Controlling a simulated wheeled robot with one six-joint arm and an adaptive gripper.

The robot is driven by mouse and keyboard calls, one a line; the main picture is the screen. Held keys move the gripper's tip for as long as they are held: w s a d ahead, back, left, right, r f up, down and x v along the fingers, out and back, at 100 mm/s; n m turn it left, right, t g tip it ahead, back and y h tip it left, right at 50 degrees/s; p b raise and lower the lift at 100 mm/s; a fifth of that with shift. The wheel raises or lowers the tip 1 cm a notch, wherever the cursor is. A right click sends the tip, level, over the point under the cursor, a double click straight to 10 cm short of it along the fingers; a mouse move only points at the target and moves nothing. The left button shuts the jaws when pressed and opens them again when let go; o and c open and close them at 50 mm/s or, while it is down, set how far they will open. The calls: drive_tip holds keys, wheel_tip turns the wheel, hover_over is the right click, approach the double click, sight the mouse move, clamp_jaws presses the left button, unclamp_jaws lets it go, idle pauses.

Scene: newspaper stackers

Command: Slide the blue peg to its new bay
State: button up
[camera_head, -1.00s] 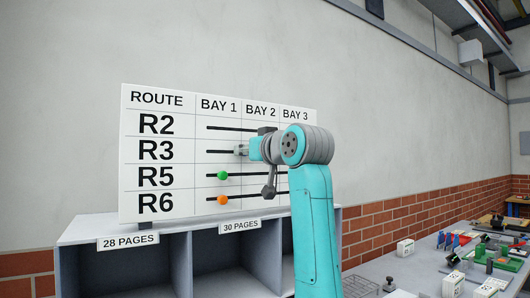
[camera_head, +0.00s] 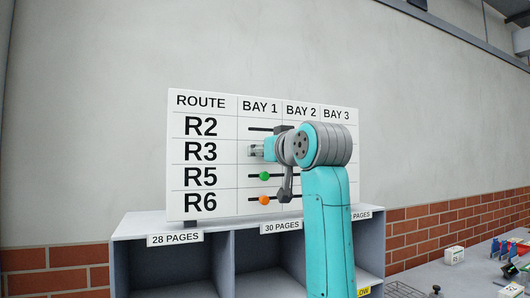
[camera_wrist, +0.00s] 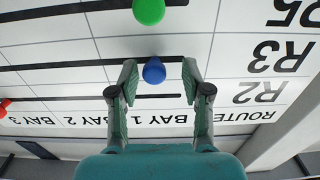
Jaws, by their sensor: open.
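The blue peg (camera_wrist: 154,70) sits on the R3 slot of the white route board (camera_head: 205,102), in the Bay 1 column, as the upside-down wrist view shows. My gripper (camera_wrist: 157,78) is open, with one finger on each side of the peg and gaps between. In the head view my gripper (camera_head: 256,151) is at the R3 row under Bay 1, and the blue peg is hidden there. Contact with the board cannot be told.
A green peg (camera_head: 264,176) sits on the R5 slot and an orange peg (camera_head: 264,200) on the R6 slot, both in Bay 1. A red peg (camera_wrist: 4,106) shows near Bay 3. A grey shelf unit (camera_head: 140,226) stands below the board.

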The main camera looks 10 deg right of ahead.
drive_tip(key=v, duration=1.2)
idle(0.3)
